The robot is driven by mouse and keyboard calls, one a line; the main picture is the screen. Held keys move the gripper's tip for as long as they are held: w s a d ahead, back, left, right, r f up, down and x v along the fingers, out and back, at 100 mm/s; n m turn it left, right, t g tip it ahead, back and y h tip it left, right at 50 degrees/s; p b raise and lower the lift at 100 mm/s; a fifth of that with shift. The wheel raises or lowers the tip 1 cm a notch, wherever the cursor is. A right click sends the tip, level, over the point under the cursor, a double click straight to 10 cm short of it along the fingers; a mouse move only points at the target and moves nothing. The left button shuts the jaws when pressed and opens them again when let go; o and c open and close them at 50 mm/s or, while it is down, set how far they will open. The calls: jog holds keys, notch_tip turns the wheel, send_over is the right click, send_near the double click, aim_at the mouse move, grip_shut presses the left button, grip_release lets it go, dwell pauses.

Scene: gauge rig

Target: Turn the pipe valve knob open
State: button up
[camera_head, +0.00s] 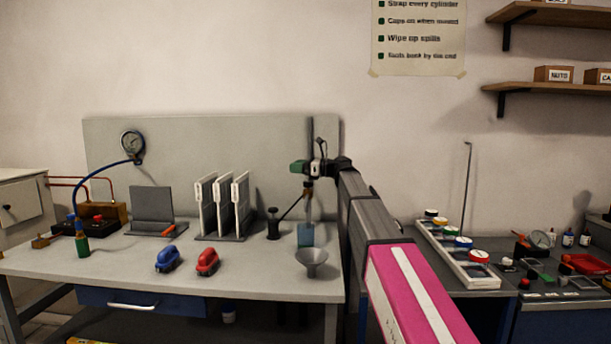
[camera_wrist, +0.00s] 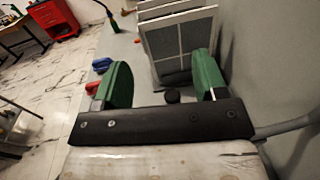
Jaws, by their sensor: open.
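Small red knobs (camera_head: 98,218) sit on a dark block at the left of the bench, by copper pipes (camera_head: 70,184). I cannot tell for sure which part is the pipe valve knob. My gripper (camera_head: 306,168) is raised above the right end of the bench, well to the right of those knobs. In the wrist view its green fingers (camera_wrist: 163,80) are spread apart with nothing held. A black round knob top (camera_wrist: 172,96) shows below the gap between them, apparently that of the short black post (camera_head: 273,222).
A rack of white panels (camera_head: 222,206) stands mid-bench; it also fills the wrist view's top (camera_wrist: 182,45). Blue (camera_head: 168,259) and red (camera_head: 207,262) items lie in front. A grey funnel (camera_head: 312,260) is near the right edge. A gauge (camera_head: 132,142) hangs behind.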

jog(key=s+a+r, duration=0.3)
jog(key=s+a, duration=0.1)
jog(key=shift+s+r, duration=0.3)
jog(key=shift+r, duration=0.05)
